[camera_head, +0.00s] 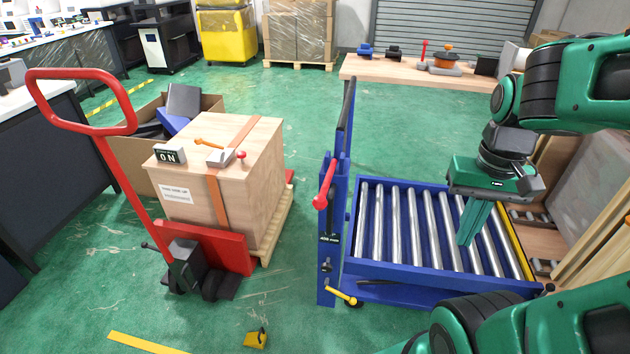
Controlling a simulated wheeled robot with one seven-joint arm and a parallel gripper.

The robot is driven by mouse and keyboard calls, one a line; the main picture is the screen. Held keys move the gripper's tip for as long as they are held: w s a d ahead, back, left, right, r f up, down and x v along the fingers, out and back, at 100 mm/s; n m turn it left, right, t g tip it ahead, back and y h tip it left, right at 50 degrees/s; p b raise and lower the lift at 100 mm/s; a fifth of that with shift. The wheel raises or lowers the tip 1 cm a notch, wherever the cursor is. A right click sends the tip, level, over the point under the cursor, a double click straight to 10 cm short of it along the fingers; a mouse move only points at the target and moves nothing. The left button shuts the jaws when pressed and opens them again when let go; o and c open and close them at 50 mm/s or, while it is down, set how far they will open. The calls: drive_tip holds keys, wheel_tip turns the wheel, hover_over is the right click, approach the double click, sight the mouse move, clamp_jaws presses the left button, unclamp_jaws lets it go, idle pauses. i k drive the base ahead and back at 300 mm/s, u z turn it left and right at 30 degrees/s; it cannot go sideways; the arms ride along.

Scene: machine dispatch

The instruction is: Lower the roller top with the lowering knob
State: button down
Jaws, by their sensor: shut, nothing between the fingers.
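The roller top (425,268) is a blue frame with several shiny metal rollers, on a blue cart right of centre. A blue upright post (328,285) stands at its left end. The post carries a red-handled lever (325,186), a small label, a small dark knob (327,267) and a yellow pedal (341,296) near the foot. I cannot tell for sure which of these is the lowering knob. My gripper (465,242) points down over the right part of the rollers, its green fingers together and empty. It is well to the right of the post and hides some rollers.
A wooden crate (255,155) on a pallet, with a red hand truck (125,175), stands left of the cart. Green floor lies between them, with a small yellow block (255,340) in front. A workbench (400,72) stands behind. Wooden boards (597,235) lean at the right.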

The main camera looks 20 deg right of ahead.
sight(326, 266)
drive_tip(key=u, duration=0.05)
drive_tip(key=i, duration=1)
drive_tip(key=z, duration=1.4)
drive_tip(key=k, duration=0.55)
drive_tip(key=u, duration=0.55)
